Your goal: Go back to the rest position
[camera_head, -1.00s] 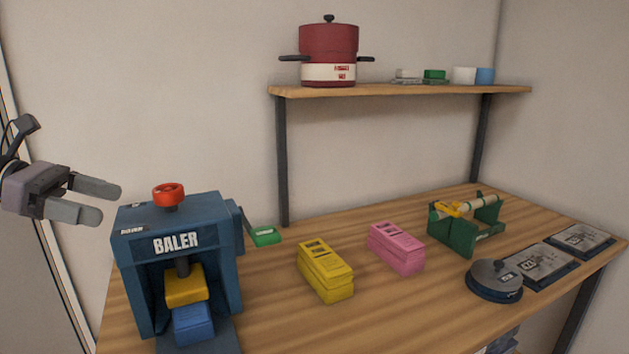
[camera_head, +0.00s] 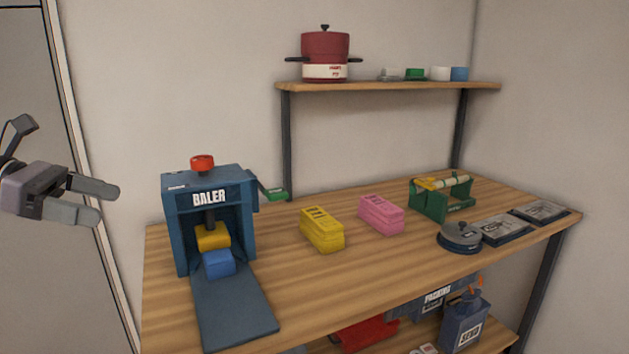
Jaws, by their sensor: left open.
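My left gripper (camera_head: 98,201) comes in from the left edge, with its two fingers apart and nothing between them. It is in the air in front of the pale wall, left of the table and clear of the blue baler (camera_head: 208,222). The baler stands at the table's left end with a red knob on top. A yellow block sits under its press, and a blue block (camera_head: 219,264) lies at its mouth.
The wooden table (camera_head: 330,270) holds a yellow box (camera_head: 322,231), a pink box (camera_head: 381,215), a green rack (camera_head: 441,200), a round grey device (camera_head: 460,237) and flat dark plates (camera_head: 505,229). A shelf (camera_head: 400,86) above bears a red pot (camera_head: 325,56). A lower shelf holds bins.

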